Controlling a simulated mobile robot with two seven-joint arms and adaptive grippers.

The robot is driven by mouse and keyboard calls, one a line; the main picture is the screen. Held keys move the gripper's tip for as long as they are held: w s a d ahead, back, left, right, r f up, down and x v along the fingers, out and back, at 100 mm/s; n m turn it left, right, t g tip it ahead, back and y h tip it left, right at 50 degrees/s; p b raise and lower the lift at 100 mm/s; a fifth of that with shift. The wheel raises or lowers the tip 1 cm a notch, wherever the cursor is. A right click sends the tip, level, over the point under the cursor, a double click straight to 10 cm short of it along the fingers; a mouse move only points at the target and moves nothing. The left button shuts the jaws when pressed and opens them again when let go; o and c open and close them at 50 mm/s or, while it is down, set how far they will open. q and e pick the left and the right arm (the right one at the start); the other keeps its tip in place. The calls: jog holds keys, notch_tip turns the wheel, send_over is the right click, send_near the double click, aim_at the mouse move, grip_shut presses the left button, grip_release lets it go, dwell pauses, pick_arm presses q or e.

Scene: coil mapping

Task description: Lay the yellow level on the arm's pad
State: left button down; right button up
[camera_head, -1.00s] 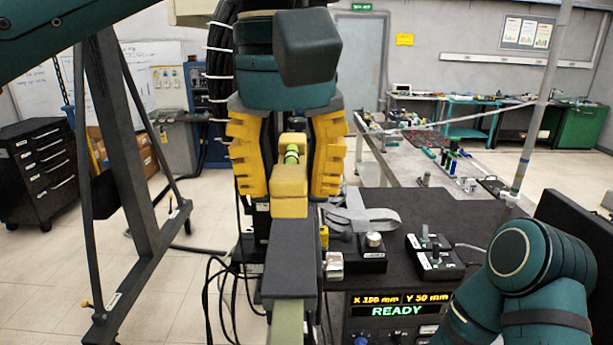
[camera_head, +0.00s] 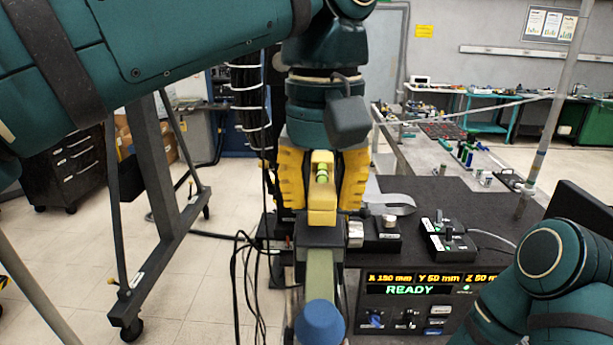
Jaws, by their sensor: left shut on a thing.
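The yellow level (camera_head: 322,205), with a green vial, is held upper middle in the head view. My left gripper (camera_head: 322,188) has yellow fingers on both sides of it and is shut on it. The arm's dark pad (camera_head: 320,238) shows just below the level's near end, at the top of a pale green beam (camera_head: 320,272) with a blue knob (camera_head: 320,322). The level overlaps the pad's far part in the picture; I cannot tell whether they touch. My right arm is at the lower right, and its gripper is out of view.
A dark bench with a READY display (camera_head: 412,290) stands right of the beam. Black cables (camera_head: 250,270) hang left of the beam. A dark stand (camera_head: 160,200) is on the left floor.

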pick_arm(q)
jog(key=shift+a+f, duration=0.1)
jog(key=shift+a, duration=0.05)
jog(key=shift+d, duration=0.2)
jog(key=shift+a+f+b, duration=0.1)
jog(key=shift+f+b, duration=0.25)
jog(key=shift+f, duration=0.15)
jog(key=c, duration=0.8)
grip_release()
